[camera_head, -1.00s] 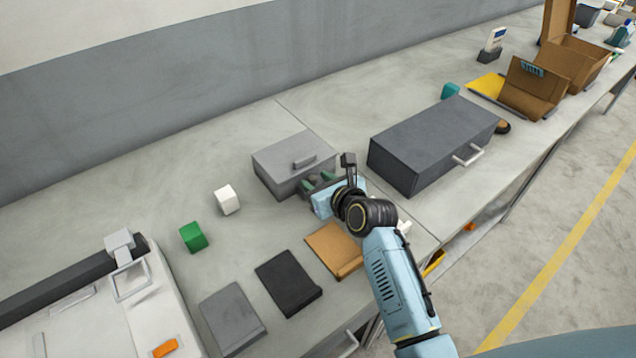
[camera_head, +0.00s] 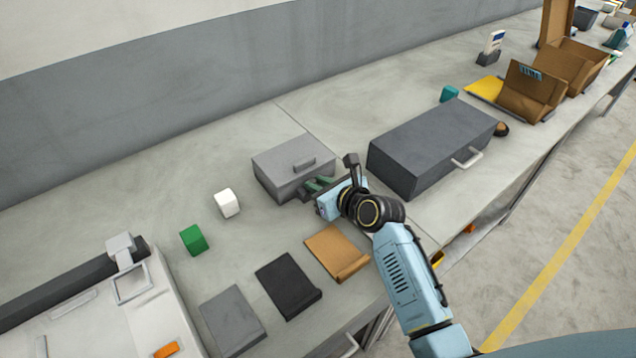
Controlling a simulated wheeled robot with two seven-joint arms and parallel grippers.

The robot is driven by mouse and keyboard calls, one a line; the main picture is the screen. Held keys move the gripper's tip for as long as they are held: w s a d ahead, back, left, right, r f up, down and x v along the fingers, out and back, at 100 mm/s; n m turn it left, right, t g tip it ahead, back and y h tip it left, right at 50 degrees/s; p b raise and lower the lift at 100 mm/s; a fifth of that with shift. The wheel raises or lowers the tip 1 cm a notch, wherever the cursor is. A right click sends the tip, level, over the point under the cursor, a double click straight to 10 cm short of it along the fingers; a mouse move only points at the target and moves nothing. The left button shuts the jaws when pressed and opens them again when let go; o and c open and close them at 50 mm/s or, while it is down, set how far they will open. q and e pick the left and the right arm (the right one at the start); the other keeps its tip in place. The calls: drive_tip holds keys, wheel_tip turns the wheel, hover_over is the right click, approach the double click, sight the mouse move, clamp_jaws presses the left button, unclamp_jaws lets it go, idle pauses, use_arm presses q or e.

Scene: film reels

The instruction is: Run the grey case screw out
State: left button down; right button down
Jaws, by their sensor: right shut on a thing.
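The grey case (camera_head: 280,165) is a light grey box with a handle on its lid, standing on the bench near the middle of the picture. My right gripper (camera_head: 310,188) is at the right part of the case's front face, with its greenish fingers pointing at it. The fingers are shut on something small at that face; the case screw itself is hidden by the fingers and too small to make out. The lid of the case lies closed. My left gripper is not in view.
A dark grey box (camera_head: 430,145) with a front handle stands right of my arm. In front lie brown (camera_head: 337,252), black (camera_head: 287,284) and grey (camera_head: 232,320) flat pieces. White (camera_head: 227,203) and green (camera_head: 193,239) blocks stand left of the case. A white machine (camera_head: 110,310) fills the lower left.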

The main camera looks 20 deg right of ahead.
drive_tip(key=shift+w+d+f+n+g+y, duration=0.15)
drive_tip(key=shift+n+g+y, duration=0.35)
drive_tip(key=shift+n+y, duration=0.35)
drive_tip(key=shift+d+r+n+g+y, duration=0.1)
drive_tip(key=shift+n+g+y, duration=0.4)
drive_tip(key=shift+n+y, duration=0.35)
drive_tip(key=c, duration=1.4)
unclamp_jaws()
drive_tip(key=shift+o, duration=0.4)
